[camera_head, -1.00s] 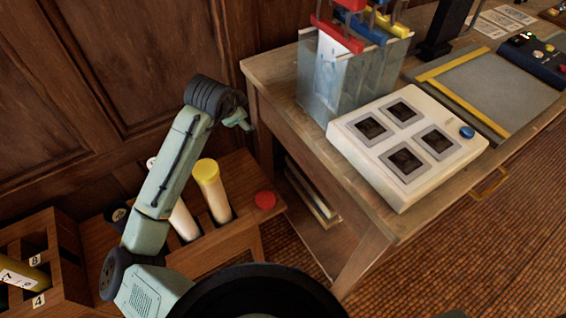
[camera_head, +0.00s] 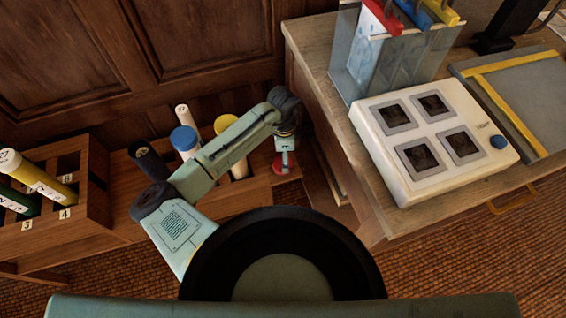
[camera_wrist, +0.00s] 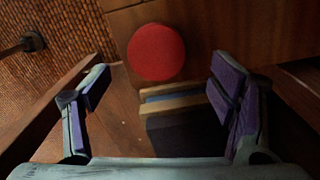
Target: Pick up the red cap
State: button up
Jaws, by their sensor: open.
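The red cap (camera_wrist: 156,52) is a flat round disc on the end of the low wooden rack. In the wrist view it lies beyond the fingertips, between the lines of the two fingers. My gripper (camera_wrist: 162,82) is open and empty, with purple pads on both fingers. In the head view my gripper (camera_head: 285,160) points down over the red cap (camera_head: 282,167), and its fingers hide part of the cap. I cannot tell the exact height between them.
Tubes with blue (camera_head: 184,138) and yellow (camera_head: 224,123) caps stand in the rack beside my arm. The wooden desk (camera_head: 372,190) with a white four-window box (camera_head: 440,145) is close on the right. A numbered rack (camera_head: 85,215) stands at left.

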aim_at(277, 163)
jog(key=shift+s+d+f+p, duration=0.1)
jog(key=shift+f+p, duration=0.2)
jog(key=shift+f, duration=0.9)
jog(key=shift+s+d+f+p, duration=0.1)
jog(key=shift+f+p, duration=0.2)
jog(key=shift+f, duration=0.85)
jog(key=shift+c, duration=0.6)
jog(key=c, duration=0.8)
jog(key=shift+o, duration=0.2)
jog(key=shift+r, duration=0.1)
